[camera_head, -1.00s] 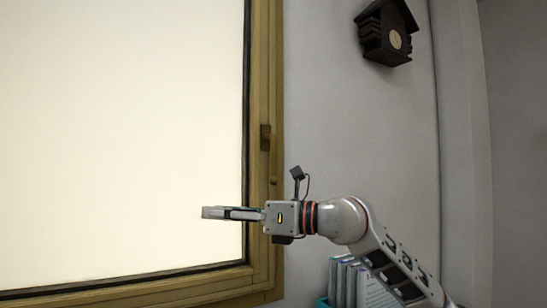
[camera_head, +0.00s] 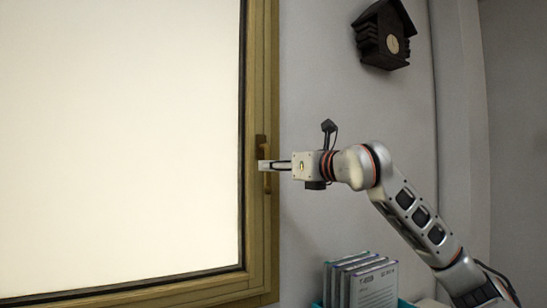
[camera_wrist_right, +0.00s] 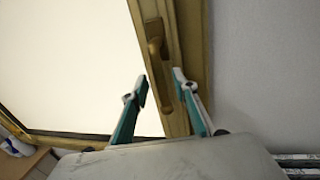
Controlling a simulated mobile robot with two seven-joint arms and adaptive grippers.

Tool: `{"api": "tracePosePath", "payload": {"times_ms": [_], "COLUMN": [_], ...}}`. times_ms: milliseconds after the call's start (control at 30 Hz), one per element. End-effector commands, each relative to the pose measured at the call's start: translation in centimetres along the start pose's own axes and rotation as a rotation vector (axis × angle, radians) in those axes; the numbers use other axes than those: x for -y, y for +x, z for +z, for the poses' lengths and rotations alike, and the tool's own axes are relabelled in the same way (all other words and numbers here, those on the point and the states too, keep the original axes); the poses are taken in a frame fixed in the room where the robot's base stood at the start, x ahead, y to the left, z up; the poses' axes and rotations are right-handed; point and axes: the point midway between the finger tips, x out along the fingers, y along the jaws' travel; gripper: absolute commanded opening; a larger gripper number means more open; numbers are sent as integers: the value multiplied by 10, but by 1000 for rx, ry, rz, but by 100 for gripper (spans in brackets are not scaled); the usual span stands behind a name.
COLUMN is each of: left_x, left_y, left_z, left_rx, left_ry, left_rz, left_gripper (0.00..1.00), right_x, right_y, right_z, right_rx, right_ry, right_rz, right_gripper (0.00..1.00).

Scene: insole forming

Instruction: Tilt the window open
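The window (camera_head: 120,150) has a pale bright pane in a gold-brown frame (camera_head: 261,230). It looks shut. Its handle (camera_head: 267,183) sits on the right side of the frame with the lever pointing down. The handle also shows in the right wrist view (camera_wrist_right: 155,45). My right gripper (camera_head: 264,166) is at the handle in the head view, hiding part of the lever. In the right wrist view its two fingers (camera_wrist_right: 157,88) are spread, with the lever ahead of and between the tips. I cannot tell whether they touch it. My left gripper is not in view.
A dark cuckoo clock (camera_head: 384,35) hangs on the grey wall at upper right. Several boxed items (camera_head: 372,285) stand in a teal holder below my right arm. The wall (camera_head: 325,80) between window and clock is clear. A white and blue object (camera_wrist_right: 17,147) shows at lower left.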

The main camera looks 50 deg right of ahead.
Motion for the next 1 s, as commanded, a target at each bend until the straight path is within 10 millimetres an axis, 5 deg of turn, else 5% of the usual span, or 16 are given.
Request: {"api": "tracePosePath", "payload": {"times_ms": [300, 600, 733, 1000], "left_x": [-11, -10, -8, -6], "left_y": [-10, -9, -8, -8], "left_z": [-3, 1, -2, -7], "left_rx": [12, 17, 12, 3], "left_ry": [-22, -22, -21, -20], "left_rz": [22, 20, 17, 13], "left_gripper": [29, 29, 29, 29], "right_x": [0, 0, 0, 0], "right_y": [24, 26, 26, 26], "right_z": [1, -2, -2, -2], "right_rx": [1, -2, -2, -1], "right_ry": [3, 1, 1, 3], "right_rz": [1, 1, 1, 1], "right_gripper": [28, 28, 0, 0]}}
